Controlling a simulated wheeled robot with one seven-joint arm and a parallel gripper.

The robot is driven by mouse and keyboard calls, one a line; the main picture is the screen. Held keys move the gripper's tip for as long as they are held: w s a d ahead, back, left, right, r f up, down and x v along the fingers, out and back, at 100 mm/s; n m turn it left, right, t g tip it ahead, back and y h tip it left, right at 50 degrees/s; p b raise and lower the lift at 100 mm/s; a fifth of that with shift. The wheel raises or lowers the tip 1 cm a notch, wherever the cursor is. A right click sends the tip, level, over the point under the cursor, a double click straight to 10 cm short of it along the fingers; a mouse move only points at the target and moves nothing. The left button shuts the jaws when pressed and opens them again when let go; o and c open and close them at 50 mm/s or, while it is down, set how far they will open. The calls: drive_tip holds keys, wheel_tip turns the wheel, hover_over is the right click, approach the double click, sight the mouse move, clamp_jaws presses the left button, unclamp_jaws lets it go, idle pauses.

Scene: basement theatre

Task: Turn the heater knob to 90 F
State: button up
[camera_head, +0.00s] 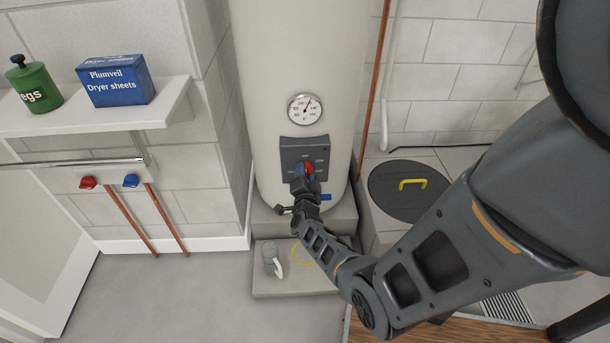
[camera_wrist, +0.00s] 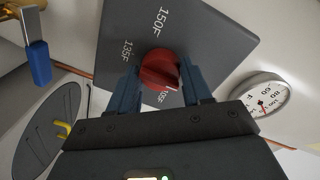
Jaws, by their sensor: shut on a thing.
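The round red heater knob (camera_head: 309,168) sits on a dark grey panel (camera_head: 289,149) on the front of the cream tank (camera_head: 270,60). In the wrist view the knob (camera_wrist: 160,68) is between the two blue fingers of my gripper (camera_wrist: 162,78), which is shut on it. The panel (camera_wrist: 205,38) carries white marks there: 150F and 135F read clearly, and another beside the right finger is partly hidden. I cannot make out the knob's pointer. In the head view my gripper (camera_head: 304,181) covers part of the knob and panel.
A round gauge (camera_head: 305,109) is above the panel. A blue-handled valve (camera_wrist: 38,55) is below the panel. A grey lid with a yellow handle (camera_head: 412,184) is to the right. A shelf (camera_head: 150,113) with a blue box (camera_head: 117,82) and green canister (camera_head: 34,86) is to the left.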

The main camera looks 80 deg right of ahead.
drive_tip(key=o, duration=1.1)
drive_tip(key=shift+c, duration=0.2)
drive_tip(key=shift+a, duration=0.1)
drive_tip(key=p+v, duration=0.3)
drive_tip(key=v, duration=0.4)
drive_tip(key=shift+a, duration=0.3)
